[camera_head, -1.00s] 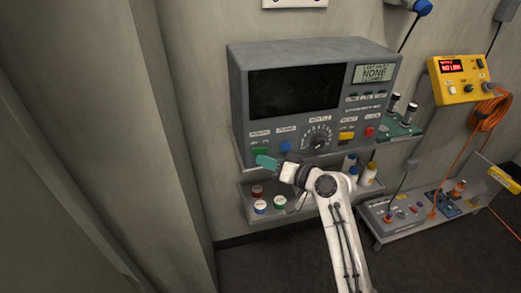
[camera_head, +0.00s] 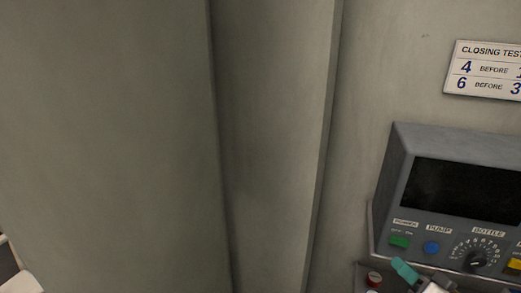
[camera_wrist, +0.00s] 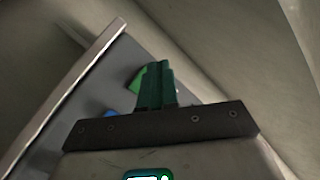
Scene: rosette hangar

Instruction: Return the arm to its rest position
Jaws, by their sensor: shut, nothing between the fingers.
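My gripper (camera_head: 404,269) shows at the bottom right of the head view, its green fingers in front of the console's lower left corner. In the wrist view the green fingers (camera_wrist: 157,84) are together with nothing between them. Part of my white arm shows at the bottom edge of the head view; the rest is out of frame. Behind the fingers in the wrist view are a green button (camera_wrist: 136,82) and a blue knob (camera_wrist: 110,113) on a grey panel. I cannot tell whether the fingers touch anything.
The grey console (camera_head: 396,165) with a dark screen stands at the right, cut off by the frame. A red-topped jar (camera_head: 374,278) sits below it. A sign (camera_head: 484,68) reading "CLOSING TEST" hangs above. Bare wall panels fill the left and middle.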

